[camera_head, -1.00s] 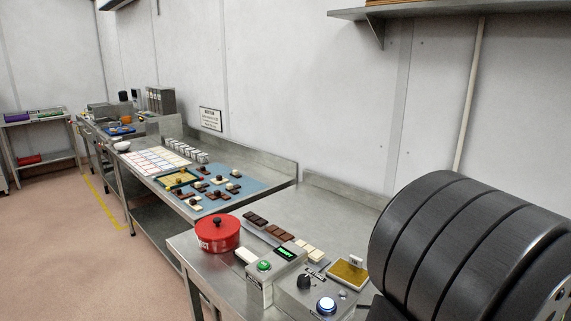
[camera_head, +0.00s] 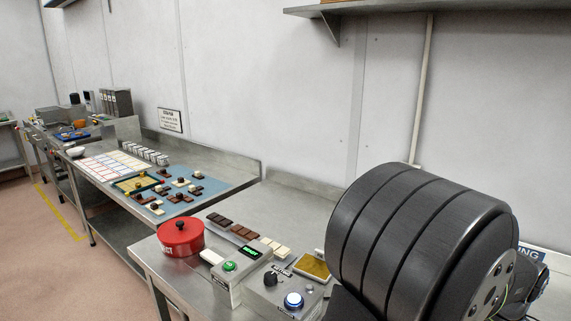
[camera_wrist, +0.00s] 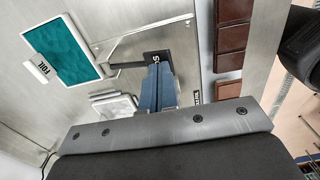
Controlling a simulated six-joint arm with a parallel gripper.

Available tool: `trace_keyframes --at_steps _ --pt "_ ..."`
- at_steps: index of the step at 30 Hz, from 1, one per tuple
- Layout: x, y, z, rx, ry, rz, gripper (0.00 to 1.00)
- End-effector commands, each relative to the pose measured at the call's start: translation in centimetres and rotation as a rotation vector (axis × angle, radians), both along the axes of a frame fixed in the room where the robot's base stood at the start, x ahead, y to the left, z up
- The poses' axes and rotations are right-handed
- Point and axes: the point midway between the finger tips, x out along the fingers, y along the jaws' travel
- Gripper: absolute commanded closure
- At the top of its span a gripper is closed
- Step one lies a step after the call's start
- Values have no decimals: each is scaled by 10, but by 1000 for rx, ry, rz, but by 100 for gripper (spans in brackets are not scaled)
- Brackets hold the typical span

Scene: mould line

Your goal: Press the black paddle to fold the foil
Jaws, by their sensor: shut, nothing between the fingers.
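In the wrist view, my gripper (camera_wrist: 157,70) is shut and empty, its two blue fingers side by side. The fingertips are over the black paddle (camera_wrist: 155,56), which bears a white letter and is partly hidden by them. I cannot tell whether they touch it. A thin arm runs left from the paddle. A pale, shiny square piece (camera_wrist: 114,106) lies left of the fingers.
In the head view, a gold square in a pale frame (camera_head: 312,266) lies beside several chocolate bars (camera_head: 237,229). Nearer are a box with a green button (camera_head: 229,266), a box with a blue-lit button (camera_head: 293,300) and a red pot (camera_head: 181,240). Dark bars (camera_wrist: 230,38) line the wrist view's right.

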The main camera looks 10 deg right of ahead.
Motion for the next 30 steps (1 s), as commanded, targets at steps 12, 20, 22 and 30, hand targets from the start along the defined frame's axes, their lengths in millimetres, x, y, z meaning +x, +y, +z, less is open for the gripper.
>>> trace_keyframes --at_steps 12,20,22,30 --pt "0 1 -18 2 1 0 100" --pt "0 0 -28 1 0 0 100" --pt "0 0 -31 1 0 0 100" --pt "0 1 -42 3 1 0 100"
